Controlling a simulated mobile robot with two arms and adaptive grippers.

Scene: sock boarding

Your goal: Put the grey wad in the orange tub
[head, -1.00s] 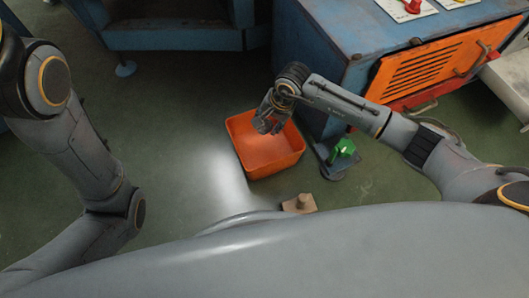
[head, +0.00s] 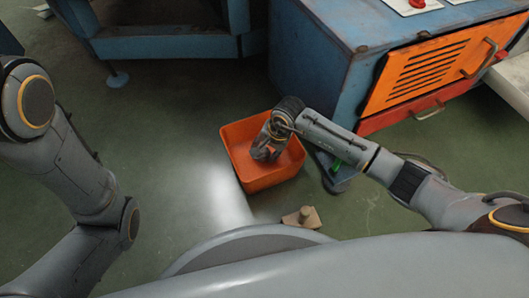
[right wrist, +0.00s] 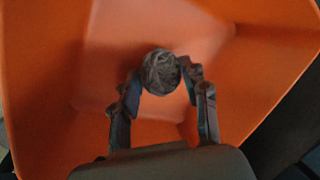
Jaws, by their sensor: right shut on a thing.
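The orange tub (head: 238,138) stands on the green floor in the middle of the head view. Its orange walls (right wrist: 60,90) fill most of the right wrist view. My right gripper (head: 264,152) is over the tub's opening, pointing down into it. In the right wrist view the right gripper (right wrist: 162,82) is shut on the grey wad (right wrist: 160,68), a round crumpled ball between the fingertips. I cannot tell how far the wad is above the tub's bottom. In the head view the wad is hard to make out. My left arm shows at the left, but its gripper is out of view.
A blue cabinet with an orange vented panel (head: 430,72) stands behind and right of the tub. A small brown block (head: 302,217) lies in front of the tub. Floor left of the tub is clear.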

